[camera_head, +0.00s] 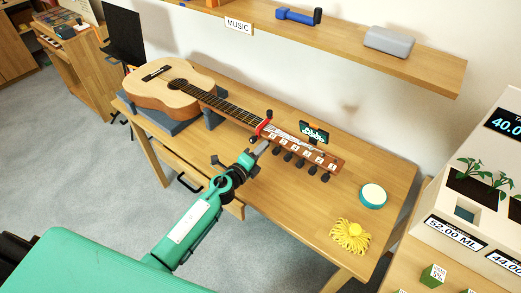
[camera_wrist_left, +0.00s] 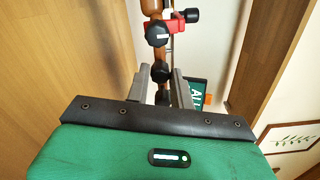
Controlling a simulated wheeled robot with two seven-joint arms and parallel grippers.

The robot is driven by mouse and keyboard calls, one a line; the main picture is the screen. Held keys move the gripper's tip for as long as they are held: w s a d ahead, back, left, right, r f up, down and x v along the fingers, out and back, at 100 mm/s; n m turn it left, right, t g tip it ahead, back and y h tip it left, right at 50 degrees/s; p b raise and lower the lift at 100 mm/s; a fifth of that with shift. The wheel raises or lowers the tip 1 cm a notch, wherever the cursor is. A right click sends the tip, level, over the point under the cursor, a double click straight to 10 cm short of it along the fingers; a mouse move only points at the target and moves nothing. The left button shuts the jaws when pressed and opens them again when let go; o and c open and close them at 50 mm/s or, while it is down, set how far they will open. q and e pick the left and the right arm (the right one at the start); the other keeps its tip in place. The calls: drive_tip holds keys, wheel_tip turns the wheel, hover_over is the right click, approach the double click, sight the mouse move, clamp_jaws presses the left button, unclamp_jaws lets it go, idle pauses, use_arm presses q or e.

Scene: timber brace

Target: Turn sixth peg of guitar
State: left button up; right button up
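The acoustic guitar (camera_head: 165,87) lies on its back, its neck pointing right. Its headstock (camera_head: 322,158) has a row of numbered white labels and several black pegs along the near edge. My left gripper (camera_head: 264,148) is at the near side of the headstock, by the pegs closest to the neck. In the left wrist view the gripper (camera_wrist_left: 163,74) has its two grey fingers apart, with a dark peg (camera_wrist_left: 160,72) between the tips; firm contact is not clear. Another black peg (camera_wrist_left: 157,34) is beyond it. I cannot read which number this peg has. My right gripper is not in view.
A grey stand (camera_head: 167,121) holds the guitar on the wooden table (camera_head: 300,209). A red clamp (camera_head: 264,126) is around the neck, and a tuner with a lit screen (camera_head: 314,132) is at the headstock. A round teal-rimmed item (camera_head: 373,195) and a yellow tassel-like thing (camera_head: 350,236) lie to the right.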

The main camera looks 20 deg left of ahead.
use_arm(q)
drive_tip(key=o, duration=0.3)
drive_tip(key=shift+s, duration=0.1)
drive_tip(key=b+v, duration=0.2)
drive_tip(key=v, duration=1.1)
drive_tip(key=shift+s+a, duration=0.2)
drive_tip(key=shift+s, duration=0.05)
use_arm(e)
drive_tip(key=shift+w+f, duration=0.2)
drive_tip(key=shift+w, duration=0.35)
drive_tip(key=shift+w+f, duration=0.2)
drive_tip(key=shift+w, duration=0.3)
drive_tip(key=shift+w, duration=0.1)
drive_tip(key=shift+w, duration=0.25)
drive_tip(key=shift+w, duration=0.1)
